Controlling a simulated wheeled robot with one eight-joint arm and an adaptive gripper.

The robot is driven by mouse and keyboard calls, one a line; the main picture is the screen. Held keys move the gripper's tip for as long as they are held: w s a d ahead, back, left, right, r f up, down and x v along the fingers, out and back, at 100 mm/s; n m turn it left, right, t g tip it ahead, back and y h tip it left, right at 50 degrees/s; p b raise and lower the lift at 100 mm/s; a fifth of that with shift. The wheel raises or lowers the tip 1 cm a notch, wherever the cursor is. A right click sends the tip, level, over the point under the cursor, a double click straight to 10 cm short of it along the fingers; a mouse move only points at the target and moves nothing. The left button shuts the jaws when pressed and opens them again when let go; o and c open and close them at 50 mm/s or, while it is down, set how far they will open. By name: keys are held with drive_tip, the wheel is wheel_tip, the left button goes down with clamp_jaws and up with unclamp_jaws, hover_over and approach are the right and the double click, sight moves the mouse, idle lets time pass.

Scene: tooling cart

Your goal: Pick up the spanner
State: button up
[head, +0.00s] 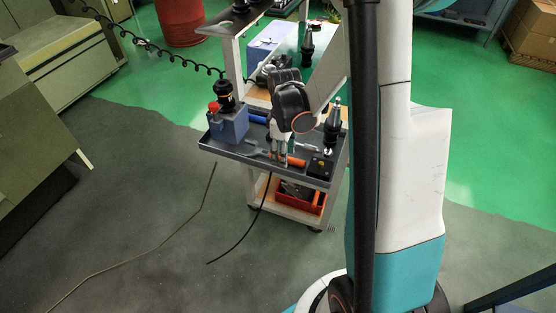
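A grey, spanner-like tool (256,151) lies on the dark top tray (232,152) of the tooling cart, just left of my gripper. My gripper (279,160) points down over the front middle of the tray, with its fingertips low and close to the tray surface. The fingers hide part of what lies under them, including the tool's right end. The fingers are small in the picture, so I cannot tell whether they are open or shut or whether they touch the tool.
A blue-grey box (229,125) stands on the tray's left side. An orange-handled item (297,162) lies right of the fingers. A dark tool holder (332,127) and a black box with a yellow spot (320,166) are at the right. A red bin (303,197) sits below.

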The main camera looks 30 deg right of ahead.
drive_tip(key=shift+f, duration=0.1)
clamp_jaws()
idle(0.3)
